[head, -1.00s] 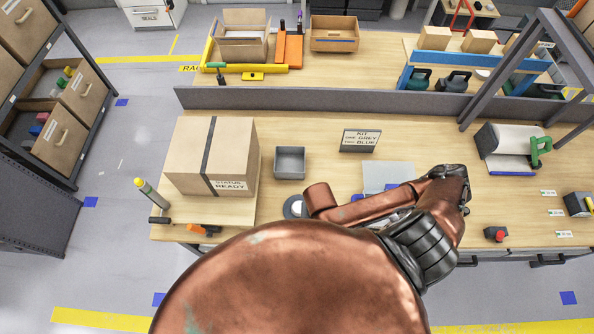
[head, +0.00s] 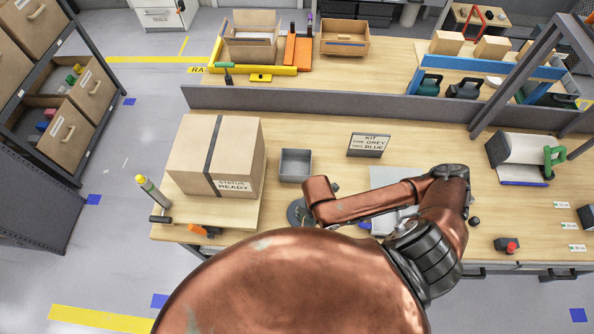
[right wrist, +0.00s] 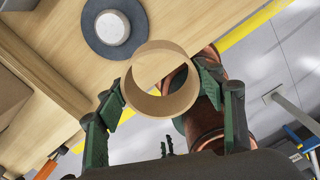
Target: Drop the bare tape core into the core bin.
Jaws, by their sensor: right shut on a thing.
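The bare tape core (right wrist: 178,98), a light brown hollow ring, is held between the dark green fingers of my right gripper (right wrist: 158,92) in the right wrist view. That gripper is shut on it, and the ring's open end faces the camera. In the head view my copper right arm hides the core and most of the gripper. A small grey open bin (head: 295,165), apparently the core bin, stands on the bench right of the cardboard box. It looks empty and I see no label on it. My left gripper is not in view.
A dark round disc (right wrist: 91,37) with a pale centre lies on the bench near the held core. A taped cardboard box (head: 240,155) stands left of the bin. A kit sign (head: 368,145) stands to its right. A grey divider (head: 330,102) runs behind.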

